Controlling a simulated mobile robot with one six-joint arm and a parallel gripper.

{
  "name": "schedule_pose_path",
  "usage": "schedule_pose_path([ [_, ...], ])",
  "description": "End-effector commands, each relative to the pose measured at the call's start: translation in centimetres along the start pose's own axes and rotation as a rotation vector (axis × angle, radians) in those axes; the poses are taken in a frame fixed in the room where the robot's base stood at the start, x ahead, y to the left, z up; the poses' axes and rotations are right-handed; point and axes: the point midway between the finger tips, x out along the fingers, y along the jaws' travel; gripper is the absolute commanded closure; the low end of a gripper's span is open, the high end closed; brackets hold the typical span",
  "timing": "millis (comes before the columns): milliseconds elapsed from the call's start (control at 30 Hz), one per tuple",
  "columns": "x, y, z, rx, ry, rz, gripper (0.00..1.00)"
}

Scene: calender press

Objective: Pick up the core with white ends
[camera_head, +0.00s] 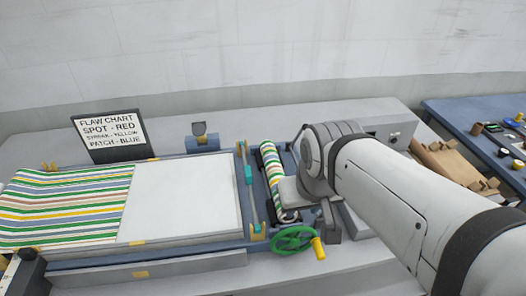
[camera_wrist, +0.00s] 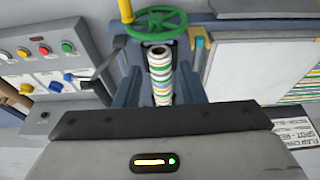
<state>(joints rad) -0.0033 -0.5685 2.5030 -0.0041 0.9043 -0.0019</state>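A roll wound with striped fabric (camera_head: 268,165) lies in a blue cradle at the right end of the press. In the wrist view the striped roll (camera_wrist: 160,75) points away from me, with a pale, whitish end around a dark hole. Whether its core has white ends at both sides I cannot tell. My gripper (camera_head: 297,193) is over or right beside the near part of the roll. In the wrist view its grey housing and dark front bar fill the bottom and hide the roll's lower part. The fingertips are not clearly visible, nor is any grip on the roll.
A green handwheel (camera_head: 293,240) with a yellow handle stands just in front of the roll. Striped fabric (camera_head: 60,205) and a white sheet (camera_head: 185,198) cover the bed at left. A control panel (camera_wrist: 45,65) stands close beside the roll. A blue table (camera_head: 450,110) is at right.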

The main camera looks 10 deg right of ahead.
Motion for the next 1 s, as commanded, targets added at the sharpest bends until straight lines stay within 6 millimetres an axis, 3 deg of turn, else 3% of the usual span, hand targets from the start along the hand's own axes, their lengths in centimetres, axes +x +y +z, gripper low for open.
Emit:
schedule_pose_path([
  [167, 0.3, 0.0, -0.3, 0.0, 0.001, 0.0, 0.55],
  [267, 1.5, 0.0, -1.7, 0.001, 0.005, -0.001, 0.46],
  [467, 6.3, 0.3, -8.2, 0.01, 0.034, -0.001, 0.3],
  [700, 12.5, 0.1, -15.5, 0.013, 0.073, -0.005, 0.3],
  [833, 14.2, 0.1, -17.4, 0.014, 0.085, -0.006, 0.3],
  [1000, 15.7, 0.0, -18.2, 0.014, 0.087, -0.006, 0.3],
])
